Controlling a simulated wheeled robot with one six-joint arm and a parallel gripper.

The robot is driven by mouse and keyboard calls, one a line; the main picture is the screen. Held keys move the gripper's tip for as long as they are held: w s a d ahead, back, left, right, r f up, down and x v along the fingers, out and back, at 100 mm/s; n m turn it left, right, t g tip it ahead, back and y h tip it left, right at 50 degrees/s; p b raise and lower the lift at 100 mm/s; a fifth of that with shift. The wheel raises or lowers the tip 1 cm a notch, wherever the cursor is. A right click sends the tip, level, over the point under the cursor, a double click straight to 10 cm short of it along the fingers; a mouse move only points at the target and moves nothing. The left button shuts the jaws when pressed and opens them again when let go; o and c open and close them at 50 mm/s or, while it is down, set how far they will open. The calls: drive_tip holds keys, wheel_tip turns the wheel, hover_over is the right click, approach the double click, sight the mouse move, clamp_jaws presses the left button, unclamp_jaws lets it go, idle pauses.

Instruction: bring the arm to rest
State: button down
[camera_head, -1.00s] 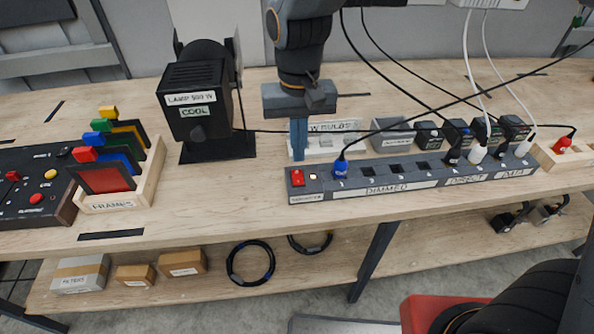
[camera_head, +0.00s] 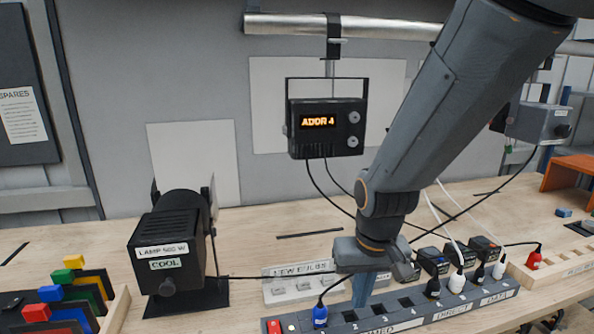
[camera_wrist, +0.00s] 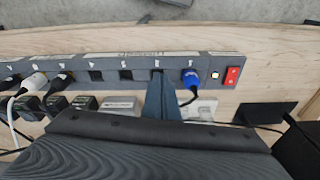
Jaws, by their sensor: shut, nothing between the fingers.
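My gripper (camera_head: 363,290) hangs over the bench, pointing down at the dimmer power strip (camera_head: 416,322). Its fingers are together with nothing between them. In the wrist view the shut fingers (camera_wrist: 160,98) show in front of the strip, beside the blue plug (camera_wrist: 190,78) and over the strip's near sockets. The blue plug stands in the strip in the head view too (camera_head: 320,316), left of my fingers. Whether the fingertips touch the strip cannot be told.
A black lamp (camera_head: 172,246) labelled COOL stands left. A tray marked NEW BULBS (camera_head: 285,290) lies behind the strip. A box reading ADDR 4 (camera_head: 326,127) hangs from a pipe (camera_head: 400,29). Cables cross near my arm. Coloured frames (camera_head: 75,300) stand at lower left.

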drive_tip(key=s+d, duration=0.2)
drive_tip(key=d, duration=0.5)
drive_tip(key=shift+m, duration=0.4)
drive_tip(key=f+b, duration=0.1)
drive_tip(key=f, duration=0.1)
drive_tip(key=f+b, duration=0.2)
drive_tip(key=s+f+b, duration=0.1)
drive_tip(key=f+b, duration=0.1)
drive_tip(key=shift+a+f, duration=0.1)
drive_tip(key=shift+f, duration=0.05)
drive_tip(key=shift+s+f, duration=0.1)
